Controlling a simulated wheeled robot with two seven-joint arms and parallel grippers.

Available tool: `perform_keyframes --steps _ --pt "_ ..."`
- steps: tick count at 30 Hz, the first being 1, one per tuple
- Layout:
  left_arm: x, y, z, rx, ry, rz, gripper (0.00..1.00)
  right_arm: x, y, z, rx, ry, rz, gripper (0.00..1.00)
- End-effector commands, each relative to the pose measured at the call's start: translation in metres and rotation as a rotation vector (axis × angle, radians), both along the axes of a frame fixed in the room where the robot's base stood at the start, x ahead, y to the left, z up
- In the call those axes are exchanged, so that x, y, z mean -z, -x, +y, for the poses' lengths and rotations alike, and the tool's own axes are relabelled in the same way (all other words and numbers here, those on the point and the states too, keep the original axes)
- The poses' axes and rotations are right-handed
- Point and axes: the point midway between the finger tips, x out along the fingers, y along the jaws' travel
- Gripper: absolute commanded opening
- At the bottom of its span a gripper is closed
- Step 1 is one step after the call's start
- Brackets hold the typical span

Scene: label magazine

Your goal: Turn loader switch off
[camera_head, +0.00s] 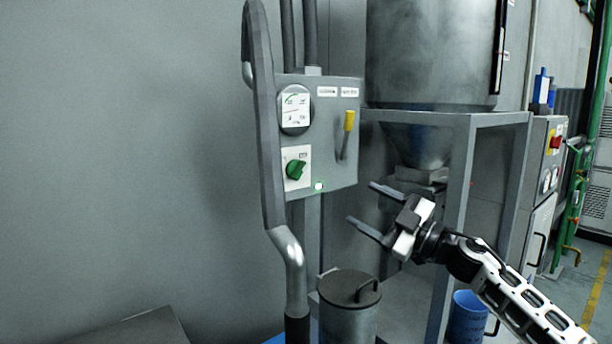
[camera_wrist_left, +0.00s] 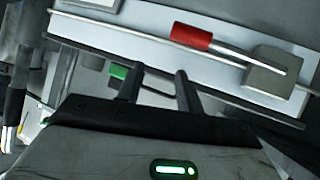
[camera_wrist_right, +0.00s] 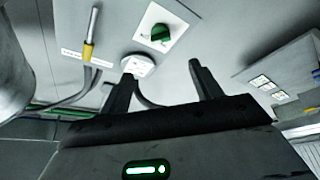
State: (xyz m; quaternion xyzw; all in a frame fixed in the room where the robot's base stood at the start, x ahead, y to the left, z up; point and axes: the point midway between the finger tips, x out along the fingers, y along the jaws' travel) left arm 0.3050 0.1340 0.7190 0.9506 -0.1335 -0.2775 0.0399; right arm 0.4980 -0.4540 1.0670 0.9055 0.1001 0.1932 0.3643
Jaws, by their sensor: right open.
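A grey control box (camera_head: 330,100) on a post carries a green rotary knob (camera_head: 296,169) on a white plate, a lever with a yellow handle (camera_head: 349,121), and a round gauge (camera_head: 295,107). Which is the loader switch I cannot tell from the labels. The yellow handle points up in the head view. The knob (camera_wrist_right: 160,34) and the yellow-handled lever (camera_wrist_right: 89,52) also show in the right wrist view. My right gripper (camera_head: 361,202) is open and empty, right of and below the box, apart from it. My left gripper (camera_wrist_left: 156,78) shows only in the left wrist view, fingers apart.
A thick bent pipe (camera_head: 262,110) stands left of the box. A lidded metal canister (camera_head: 348,310) is below. A steel hopper (camera_head: 430,50) stands on a frame at right. A red-handled lever (camera_wrist_left: 192,37) is near my left gripper.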

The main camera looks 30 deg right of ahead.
Motion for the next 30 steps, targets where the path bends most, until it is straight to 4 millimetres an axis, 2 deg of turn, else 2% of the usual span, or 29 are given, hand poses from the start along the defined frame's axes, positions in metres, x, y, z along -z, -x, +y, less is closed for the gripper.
perform_keyframes --steps 4,8,24,30 --pt "-0.001 0.000 0.000 0.000 0.000 0.001 0.36 -0.007 -0.006 0.002 -0.020 0.013 0.002 0.64" --pt "-0.003 0.000 0.000 0.000 0.000 0.002 0.36 -0.013 -0.021 0.008 -0.020 0.013 -0.002 0.64" --pt "-0.011 -0.001 0.003 0.002 -0.030 0.012 0.36 -0.039 -0.106 0.040 -0.018 0.008 -0.002 0.64" --pt "-0.011 -0.001 0.003 0.005 -0.040 0.014 0.36 -0.045 -0.131 0.050 -0.017 0.009 -0.001 0.64"
